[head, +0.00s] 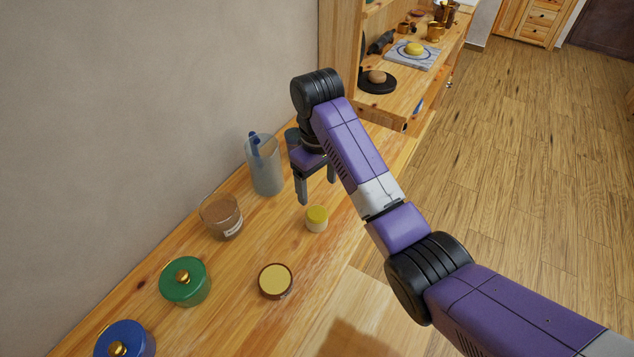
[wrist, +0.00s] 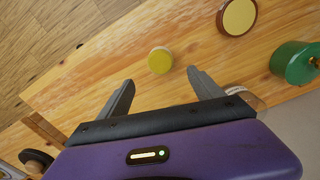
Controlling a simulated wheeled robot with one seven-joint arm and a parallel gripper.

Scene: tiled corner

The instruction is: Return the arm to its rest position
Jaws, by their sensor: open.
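My gripper (head: 317,188) hangs from my purple arm above the wooden counter, its fingers pointing down. In the wrist view my gripper (wrist: 162,92) has its two fingers spread wide with nothing between them. A small jar with a yellow lid (head: 317,218) stands on the counter just in front of the fingers, apart from them. That jar also shows beyond the fingertips in the wrist view (wrist: 160,60).
A clear pitcher (head: 265,168) stands close left of my gripper. A brown glass jar (head: 222,217), a green lidded pot (head: 185,281), a blue lidded pot (head: 125,341) and a round yellow-topped jar (head: 275,281) stand nearer. A wooden shelf (head: 342,60) rises behind. The floor at right is clear.

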